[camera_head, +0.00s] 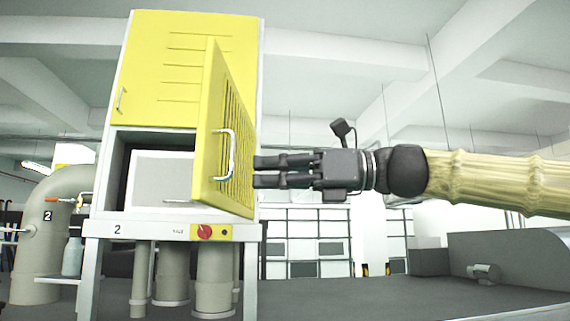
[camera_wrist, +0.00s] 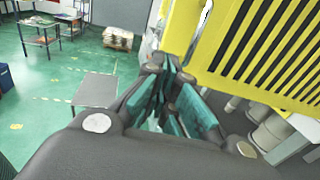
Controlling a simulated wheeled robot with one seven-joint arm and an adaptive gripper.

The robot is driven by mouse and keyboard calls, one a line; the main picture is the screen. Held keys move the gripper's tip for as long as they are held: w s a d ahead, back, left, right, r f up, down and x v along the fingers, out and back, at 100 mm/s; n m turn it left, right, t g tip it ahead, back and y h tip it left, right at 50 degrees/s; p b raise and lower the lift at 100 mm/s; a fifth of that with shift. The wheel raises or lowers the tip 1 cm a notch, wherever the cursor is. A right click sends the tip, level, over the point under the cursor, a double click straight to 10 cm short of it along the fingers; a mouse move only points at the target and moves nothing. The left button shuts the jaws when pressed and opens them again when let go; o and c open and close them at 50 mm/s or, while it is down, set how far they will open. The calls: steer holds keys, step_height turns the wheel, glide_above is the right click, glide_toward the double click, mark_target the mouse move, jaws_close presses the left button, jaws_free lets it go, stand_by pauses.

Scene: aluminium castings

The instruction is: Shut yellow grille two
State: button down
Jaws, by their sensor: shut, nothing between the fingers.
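The yellow grille (camera_head: 212,150) is a hinged door with a metal handle on the cabinet marked 2. It stands open, swung out from the lower opening, with its hinge on the right side. My gripper (camera_head: 256,171) is shut and empty, just right of the grille on its slotted side, with the fingertips close to it. I cannot tell whether they touch. In the wrist view the slotted grille (camera_wrist: 262,45) fills the upper right, and my gripper (camera_wrist: 165,68) points toward its edge.
Behind the grille, the cabinet opening holds a white box-shaped insert (camera_head: 160,180). A red knob (camera_head: 205,232) sits on a yellow plate below. Thick pipes (camera_head: 213,278) stand under the cabinet, and a large bent pipe (camera_head: 45,235) is at left. A grey bench (camera_head: 510,250) lies at right.

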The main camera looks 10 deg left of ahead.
mark_target(202, 174)
steer(key=a+p, duration=0.1)
steer(key=a, duration=0.2)
steer(key=a+p, duration=0.1)
steer(key=a, duration=0.2)
steer(key=shift+s+a+r+p, duration=0.1)
steer(key=shift+s+a+p, duration=0.1)
steer(key=shift+a+p, duration=0.15)
steer(key=shift+s+a+p, duration=0.1)
steer(key=shift+a+p, duration=0.3)
steer(key=shift+a, duration=0.3)
